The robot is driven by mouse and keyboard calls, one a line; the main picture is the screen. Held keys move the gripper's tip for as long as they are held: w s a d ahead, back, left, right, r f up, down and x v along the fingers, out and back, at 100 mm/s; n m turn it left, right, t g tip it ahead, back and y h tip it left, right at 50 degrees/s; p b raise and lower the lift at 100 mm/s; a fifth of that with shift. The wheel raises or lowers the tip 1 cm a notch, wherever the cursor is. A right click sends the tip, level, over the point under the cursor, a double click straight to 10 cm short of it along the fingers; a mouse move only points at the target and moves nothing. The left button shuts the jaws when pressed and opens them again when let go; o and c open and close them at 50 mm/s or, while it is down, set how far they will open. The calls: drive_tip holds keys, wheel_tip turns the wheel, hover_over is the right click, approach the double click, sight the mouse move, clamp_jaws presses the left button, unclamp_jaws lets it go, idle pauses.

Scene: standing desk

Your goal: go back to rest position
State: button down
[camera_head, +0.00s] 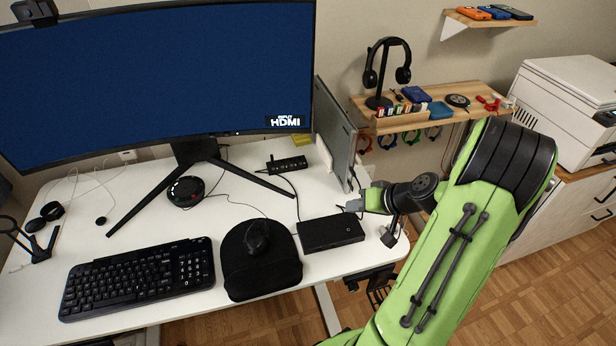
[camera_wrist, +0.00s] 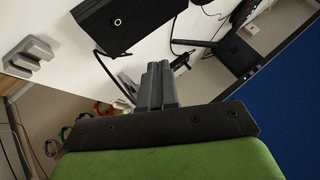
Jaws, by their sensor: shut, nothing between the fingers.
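My gripper (camera_head: 350,206) is at the right end of the white desk (camera_head: 335,188), above its surface. It points left, next to the black box (camera_head: 331,233). My green arm reaches to it from the lower right. In the wrist view, my gripper's fingers (camera_wrist: 158,72) are closed together with nothing between them. The black box (camera_wrist: 128,22) lies beyond them at the top.
The laptop (camera_head: 336,130) stands upright behind my gripper, close to the monitor (camera_head: 160,75). A grey metal piece (camera_head: 389,236) is at the desk's right edge. Keyboard (camera_head: 138,279) and mouse mat (camera_head: 262,275) lie left. A wooden shelf (camera_head: 470,93) and printer (camera_head: 565,105) are behind my arm.

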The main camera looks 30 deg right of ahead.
drive_tip(key=s+a+r+n+g+h+p, duration=0.1)
drive_tip(key=s+a+r+n+g+p, duration=0.15)
drive_tip(key=a+r, duration=0.75)
drive_tip(key=s+a+r+n+g+h+p, duration=0.1)
drive_tip(key=s+a+r+n+p, duration=0.25)
drive_tip(key=a+r, duration=0.6)
drive_tip(key=s+a+r+h+p, duration=0.1)
drive_tip(key=s+a+r, duration=0.3)
drive_tip(key=s, duration=0.4)
drive_tip(key=shift+s+r+m+p, duration=0.25)
drive_tip(key=shift+s+m+p, duration=0.15)
drive_tip(key=shift+p, duration=0.25)
drive_tip(key=shift+t, duration=0.25)
